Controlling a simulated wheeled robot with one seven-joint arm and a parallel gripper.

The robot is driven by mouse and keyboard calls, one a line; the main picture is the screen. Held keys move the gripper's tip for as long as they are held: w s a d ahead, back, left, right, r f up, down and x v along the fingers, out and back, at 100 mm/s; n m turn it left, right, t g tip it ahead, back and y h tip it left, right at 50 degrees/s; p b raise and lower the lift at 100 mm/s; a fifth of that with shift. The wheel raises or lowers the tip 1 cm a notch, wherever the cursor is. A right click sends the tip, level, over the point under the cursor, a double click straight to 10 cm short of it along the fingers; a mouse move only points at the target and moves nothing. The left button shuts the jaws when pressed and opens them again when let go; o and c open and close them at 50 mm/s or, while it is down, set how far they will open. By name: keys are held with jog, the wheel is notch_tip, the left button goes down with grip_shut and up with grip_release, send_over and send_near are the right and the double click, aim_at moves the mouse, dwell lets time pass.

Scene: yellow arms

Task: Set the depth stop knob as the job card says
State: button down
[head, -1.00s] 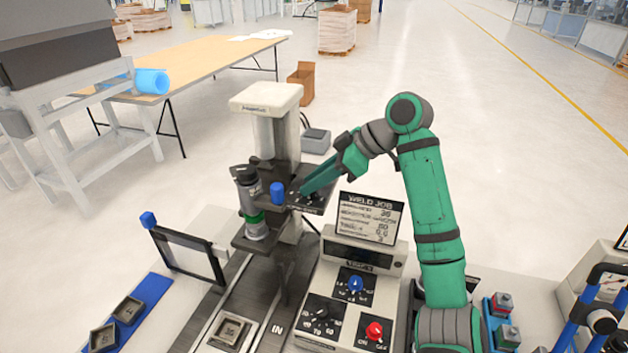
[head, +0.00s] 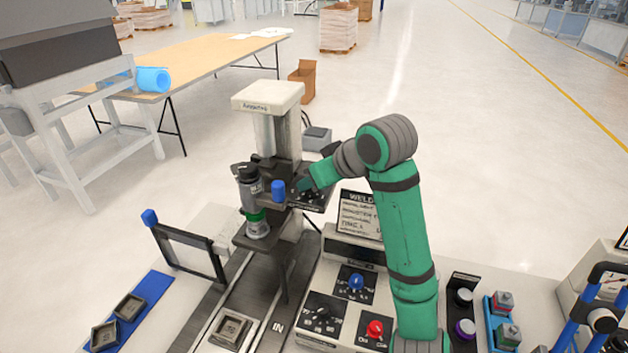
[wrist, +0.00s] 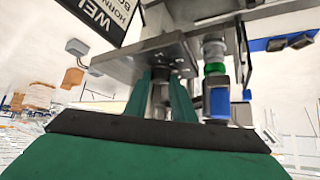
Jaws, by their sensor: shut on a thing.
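The welder's dark side plate (head: 316,203) with white dial marks juts from the column. My gripper (wrist: 163,80) is at this plate, with its two green fingers shut on the depth stop knob (wrist: 160,72). The knob is mostly hidden between the fingers, and its pointer setting cannot be read. In the head view my gripper (head: 304,186) covers the knob. The job card (head: 358,217), headed WELD JOB, stands on the control box. My arm hides its right part, and the small lines are too blurred to read with certainty.
A blue-capped handle (head: 278,190) and the weld head (head: 250,190) with a green ring are close left of my gripper. The control box carries a blue knob (head: 356,282), a red knob (head: 375,328) and a black dial (head: 323,315). A part (head: 230,327) sits on the track.

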jog(key=shift+m+t+h, duration=0.3)
jog(key=shift+m, duration=0.2)
jog(key=c, duration=1.5)
grip_release()
jog(key=v, duration=1.1)
jog(key=shift+w, duration=0.1)
